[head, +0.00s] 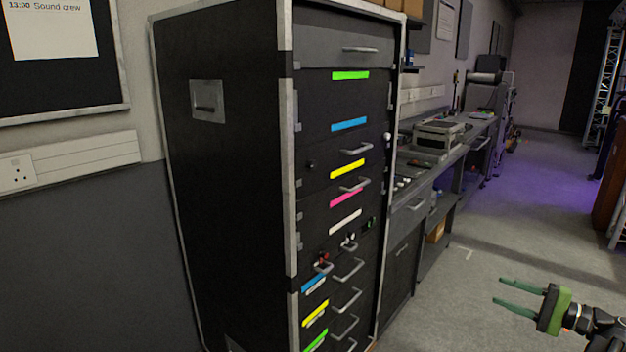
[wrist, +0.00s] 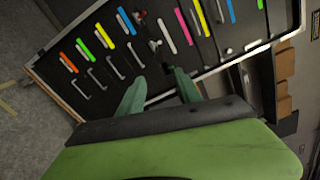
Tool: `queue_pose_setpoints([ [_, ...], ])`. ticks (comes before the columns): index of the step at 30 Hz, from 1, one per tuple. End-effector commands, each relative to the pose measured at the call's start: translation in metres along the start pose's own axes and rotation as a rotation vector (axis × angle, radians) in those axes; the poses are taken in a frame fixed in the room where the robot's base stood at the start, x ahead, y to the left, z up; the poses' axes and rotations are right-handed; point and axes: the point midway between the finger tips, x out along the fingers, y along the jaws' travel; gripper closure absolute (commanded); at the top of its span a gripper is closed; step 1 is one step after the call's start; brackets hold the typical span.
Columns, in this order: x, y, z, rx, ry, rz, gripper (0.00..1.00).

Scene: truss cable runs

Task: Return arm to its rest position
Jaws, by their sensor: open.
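My gripper (head: 519,294) is at the lower right of the head view, over the grey floor. Its two thin green fingers are apart and point left, with nothing between them. In the wrist view my gripper (wrist: 160,88) shows its two fingers spread, with the rack beyond them. The black rack cabinet (head: 225,190) stands to the left of my gripper, with a clear gap between them. It also shows tilted in the wrist view (wrist: 110,22). The arm's rest position is not marked in either view.
A workbench (head: 410,213) with equipment runs along the wall behind the rack. A metal truss (head: 606,75) stands at the far right. The grey floor (head: 475,270) around my gripper is open. A wall socket (head: 17,172) is at the left.

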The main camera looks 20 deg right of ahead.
Motion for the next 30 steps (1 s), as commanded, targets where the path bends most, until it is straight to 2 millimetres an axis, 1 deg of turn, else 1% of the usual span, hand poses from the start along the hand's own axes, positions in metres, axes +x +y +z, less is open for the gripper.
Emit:
queue_pose_setpoints([
  [1,-0.001,0.000,0.000,0.000,0.001,0.000,0.59],
  [8,0.049,0.020,0.004,0.007,-0.038,0.091,0.59],
  [11,0.073,0.031,0.007,0.008,-0.057,0.141,0.59],
  [14,0.103,0.046,0.012,0.005,-0.081,0.204,0.59],
  [17,0.139,0.065,0.020,-0.001,-0.113,0.283,0.59],
  [20,0.179,0.089,0.034,-0.017,-0.152,0.382,0.59],
  [21,0.198,0.101,0.042,-0.028,-0.172,0.430,0.59],
  [23,0.230,0.122,0.057,-0.051,-0.208,0.517,0.59],
  [24,0.253,0.139,0.071,-0.075,-0.236,0.585,0.59],
  [26,0.288,0.168,0.095,-0.125,-0.285,0.701,0.59],
  [27,0.308,0.187,0.112,-0.165,-0.317,0.779,0.59],
  [29,0.334,0.214,0.138,-0.235,-0.366,0.892,0.59],
  [30,0.349,0.231,0.155,-0.287,-0.397,0.965,0.59],
])
